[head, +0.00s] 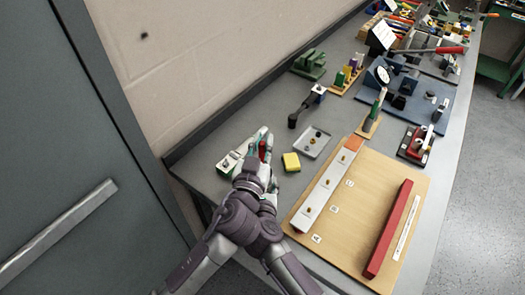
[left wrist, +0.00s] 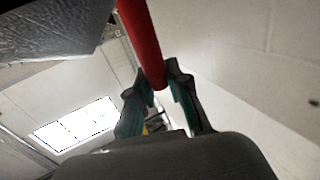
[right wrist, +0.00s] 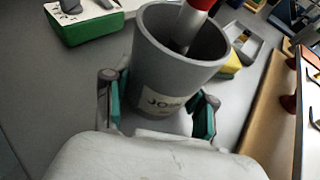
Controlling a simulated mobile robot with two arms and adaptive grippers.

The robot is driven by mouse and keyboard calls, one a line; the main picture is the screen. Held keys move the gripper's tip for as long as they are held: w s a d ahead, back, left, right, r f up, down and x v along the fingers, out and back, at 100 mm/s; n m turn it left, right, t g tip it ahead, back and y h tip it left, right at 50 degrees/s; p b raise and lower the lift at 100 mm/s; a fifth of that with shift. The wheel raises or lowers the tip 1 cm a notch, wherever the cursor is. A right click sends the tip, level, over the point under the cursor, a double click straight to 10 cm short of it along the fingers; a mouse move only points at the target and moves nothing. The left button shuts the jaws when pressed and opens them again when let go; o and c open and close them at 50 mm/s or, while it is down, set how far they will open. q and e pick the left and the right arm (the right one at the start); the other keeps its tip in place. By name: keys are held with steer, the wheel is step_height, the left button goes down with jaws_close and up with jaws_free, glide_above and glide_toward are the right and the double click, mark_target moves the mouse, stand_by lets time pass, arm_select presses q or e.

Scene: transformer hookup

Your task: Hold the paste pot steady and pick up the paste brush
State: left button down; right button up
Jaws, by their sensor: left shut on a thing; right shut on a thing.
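The paste pot (right wrist: 160,98) is a grey open cup with a label, standing upright in the right wrist view. My right gripper (right wrist: 157,110) is shut on it, with one finger on each side. The paste brush (right wrist: 188,26) has a red end and a metal part that reaches down into the pot; its tip is hidden inside. In the left wrist view, my left gripper (left wrist: 157,84) is shut on the brush's red handle (left wrist: 142,38). In the head view, the red handle (head: 262,150) shows above my left gripper (head: 259,160); the pot is mostly hidden by my arms.
A green and white box (head: 230,163) stands just left of the grippers. A yellow block (head: 291,162) and a metal tray (head: 312,141) lie to the right. A wooden board (head: 345,232) with a red bar (head: 390,228) fills the near right. The wall is close on the left.

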arm_select(q)
step_height(320, 180, up, 8)
steer(key=shift+f, duration=0.25)
arm_select(e)
steer(key=o, duration=1.4)
steer(key=v, duration=1.2)
arm_select(q)
steer(key=shift+f, duration=0.15)
arm_select(e)
steer(key=shift+s, duration=0.1)
